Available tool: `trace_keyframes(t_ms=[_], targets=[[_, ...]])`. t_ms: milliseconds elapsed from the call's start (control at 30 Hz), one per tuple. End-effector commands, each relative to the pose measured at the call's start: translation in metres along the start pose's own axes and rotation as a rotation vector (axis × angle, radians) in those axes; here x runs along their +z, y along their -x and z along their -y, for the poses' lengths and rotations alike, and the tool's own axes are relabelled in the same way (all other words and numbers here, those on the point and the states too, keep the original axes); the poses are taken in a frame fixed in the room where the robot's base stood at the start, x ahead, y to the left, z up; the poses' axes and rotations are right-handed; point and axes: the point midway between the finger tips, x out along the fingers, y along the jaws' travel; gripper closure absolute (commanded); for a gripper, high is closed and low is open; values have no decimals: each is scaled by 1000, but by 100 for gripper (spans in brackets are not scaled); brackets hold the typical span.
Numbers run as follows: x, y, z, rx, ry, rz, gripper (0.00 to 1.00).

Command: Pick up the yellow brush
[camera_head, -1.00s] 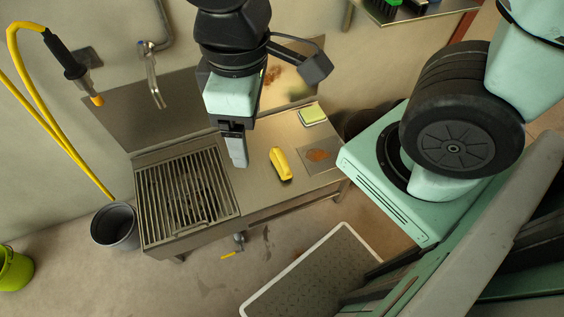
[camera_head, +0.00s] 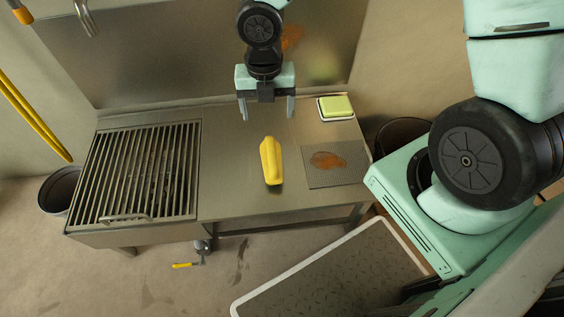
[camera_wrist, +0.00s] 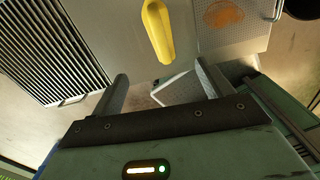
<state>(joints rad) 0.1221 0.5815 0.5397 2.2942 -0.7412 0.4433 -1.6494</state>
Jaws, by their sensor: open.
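The yellow brush (camera_head: 270,161) lies on the steel counter (camera_head: 232,190), right of the grate, its long side running roughly from back to front. My gripper (camera_head: 267,115) is open and empty, above the counter and behind the brush in the head view, with its two fingers apart. In the wrist view the yellow brush (camera_wrist: 158,30) shows at the top, beyond and between the fingers of my gripper (camera_wrist: 165,88). The brush and fingers look apart. The underside of the brush is hidden.
A slatted grate (camera_head: 140,170) fills the counter's left part. A stained mesh mat (camera_head: 335,165) lies right of the brush, with a yellow-green sponge (camera_head: 336,107) on a tray behind it. A steel backsplash (camera_head: 190,60) rises behind. Bare counter surrounds the brush.

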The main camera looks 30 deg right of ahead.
Motion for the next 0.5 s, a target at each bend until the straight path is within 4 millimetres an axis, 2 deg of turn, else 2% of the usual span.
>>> trace_keyframes(t_ms=[33, 167, 267, 500], targets=[[2, -12, 0, 4, 29, -3, 21], [4, -23, 0, 8, 69, -4, 21], [4, -39, -1, 7, 72, -4, 21], [3, -89, -1, 7, 69, -4, 21]])
